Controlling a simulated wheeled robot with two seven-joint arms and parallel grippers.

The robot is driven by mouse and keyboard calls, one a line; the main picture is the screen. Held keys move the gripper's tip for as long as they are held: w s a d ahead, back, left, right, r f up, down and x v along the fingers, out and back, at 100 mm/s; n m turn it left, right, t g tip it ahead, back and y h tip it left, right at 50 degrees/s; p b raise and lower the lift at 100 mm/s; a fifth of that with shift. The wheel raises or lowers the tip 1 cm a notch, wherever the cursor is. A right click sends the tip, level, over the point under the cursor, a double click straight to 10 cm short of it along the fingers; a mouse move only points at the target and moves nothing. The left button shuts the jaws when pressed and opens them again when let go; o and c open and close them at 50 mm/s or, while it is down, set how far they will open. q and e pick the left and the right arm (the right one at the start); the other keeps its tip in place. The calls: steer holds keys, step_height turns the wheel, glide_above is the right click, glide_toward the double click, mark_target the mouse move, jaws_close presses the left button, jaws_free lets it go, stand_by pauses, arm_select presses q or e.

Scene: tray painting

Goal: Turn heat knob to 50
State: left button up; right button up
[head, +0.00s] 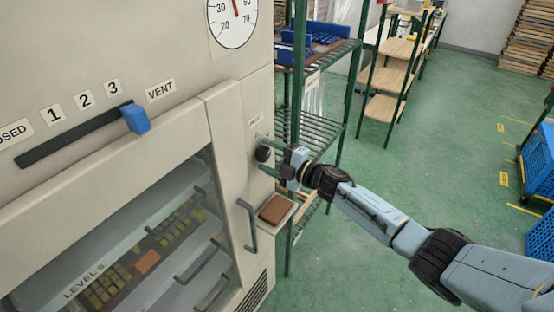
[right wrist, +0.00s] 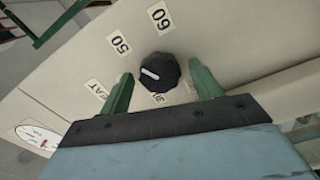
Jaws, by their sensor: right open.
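The black heat knob (head: 263,153) is on the right side panel of the large beige cabinet. In the right wrist view the knob (right wrist: 163,69) has a white pointer mark aimed left, on the side between the "50" label (right wrist: 120,42) and the "HEAT" label (right wrist: 97,90). A "60" label (right wrist: 160,15) is above it, and another label below is partly hidden. My right gripper (head: 266,156) is open, with its green fingertips on either side of the knob; gaps show in the wrist view. My left gripper is out of view.
A blue slider (head: 136,118) sits in the vent slot, and a round dial (head: 233,22) is above. A door handle (head: 248,225) and a small ledge with a brown pad (head: 275,209) are below the knob. A green shelf rack (head: 318,128) stands close behind my gripper.

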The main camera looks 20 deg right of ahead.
steer(key=b+v, duration=0.1)
steer(key=v, duration=1.2)
steer(key=shift+s, duration=0.15)
steer(key=shift+d+f, duration=0.1)
steer(key=s+d+f+m+h+b, duration=0.2)
steer(key=f+m+h, duration=0.15)
steer(key=f, duration=0.75)
steer(key=s+d+f+m+h+b, duration=0.25)
steer(key=f+m, duration=0.25)
steer(key=f, duration=0.6)
steer(key=s+d+f+m+g+h+b, duration=0.1)
steer(key=s+f+m+g+h, duration=0.1)
steer(key=s+f, duration=0.45)
steer(key=s+d+f+m+g+h+b, duration=0.1)
steer(key=s+f+m+h+b, duration=0.15)
steer(key=f, duration=0.75)
steer(key=s+a+f+m+g+b, duration=0.1)
steer(key=s+a+f+m+g, duration=0.1)
steer(key=s+f, duration=0.5)
steer(key=s+a+f+m+g+b, duration=0.1)
steer(key=s+f, duration=0.6)
steer(key=s, duration=0.9)
steer(key=s+a+f+m+g+b, duration=0.2)
steer(key=s+a+f+m+g, duration=0.2)
steer(key=s+f+g, duration=0.3)
steer(key=s+a, duration=0.1)
steer(key=s, duration=0.4)
steer(key=shift+s+f, duration=0.3)
steer(key=shift+s, duration=0.05)
